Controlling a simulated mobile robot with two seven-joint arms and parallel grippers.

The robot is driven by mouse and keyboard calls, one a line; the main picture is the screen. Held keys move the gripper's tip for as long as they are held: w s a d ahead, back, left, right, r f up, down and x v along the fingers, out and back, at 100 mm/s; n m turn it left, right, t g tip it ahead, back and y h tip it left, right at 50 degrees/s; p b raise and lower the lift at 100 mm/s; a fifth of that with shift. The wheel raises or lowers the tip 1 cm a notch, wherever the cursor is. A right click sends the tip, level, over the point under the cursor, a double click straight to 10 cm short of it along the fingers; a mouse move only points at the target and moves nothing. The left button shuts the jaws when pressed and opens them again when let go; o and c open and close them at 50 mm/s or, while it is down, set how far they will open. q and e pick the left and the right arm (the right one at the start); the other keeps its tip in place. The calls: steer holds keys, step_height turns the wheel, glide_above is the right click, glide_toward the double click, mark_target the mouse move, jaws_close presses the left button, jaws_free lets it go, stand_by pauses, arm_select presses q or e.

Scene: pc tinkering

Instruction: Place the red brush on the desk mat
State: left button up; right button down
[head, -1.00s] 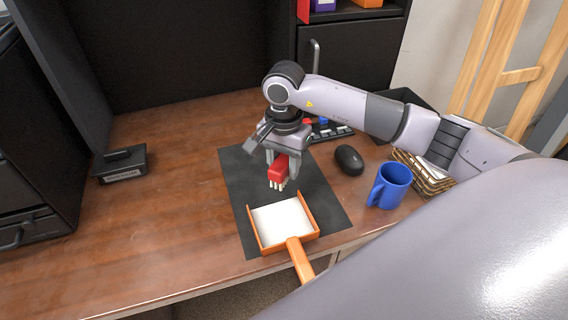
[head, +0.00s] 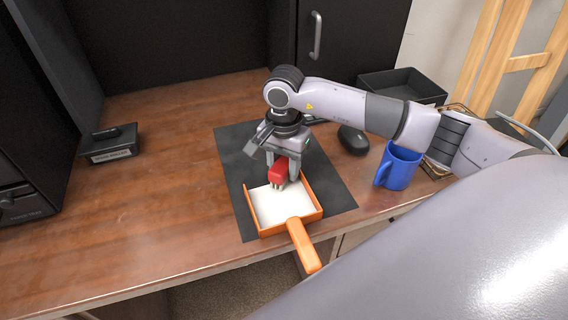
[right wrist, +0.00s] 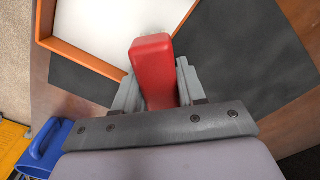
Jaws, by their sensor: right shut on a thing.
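My right gripper (head: 281,170) is shut on the red brush (head: 277,172), with its pale bristles pointing down. The brush also shows between the fingers in the right wrist view (right wrist: 154,70). In the head view it is over the far edge of the orange dustpan's white tray; whether the bristles touch anything I cannot tell. The black desk mat (head: 233,160) lies on the wooden desk under the gripper and the dustpan. My left gripper is not in view.
The orange dustpan (head: 303,246) lies on the mat's near part, handle past the desk's front edge. A blue mug (head: 402,167) and black mouse (head: 353,140) are to the right. A black tray (head: 403,86) stands behind. The desk's left part is mostly clear, with a small black box (head: 109,144).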

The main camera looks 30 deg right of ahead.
mark_target(284, 160)
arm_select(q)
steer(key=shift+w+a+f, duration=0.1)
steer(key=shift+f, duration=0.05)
arm_select(e)
steer(key=shift+f, duration=0.25)
steer(key=c, duration=1)
jaws_free()
steer(key=shift+o, duration=0.5)
steer(key=o, duration=0.5)
steer(key=shift+r+p, duration=0.6)
steer(key=shift+r, duration=0.7)
steer(key=shift+r+p, duration=1.35)
steer(key=shift+r, duration=0.95)
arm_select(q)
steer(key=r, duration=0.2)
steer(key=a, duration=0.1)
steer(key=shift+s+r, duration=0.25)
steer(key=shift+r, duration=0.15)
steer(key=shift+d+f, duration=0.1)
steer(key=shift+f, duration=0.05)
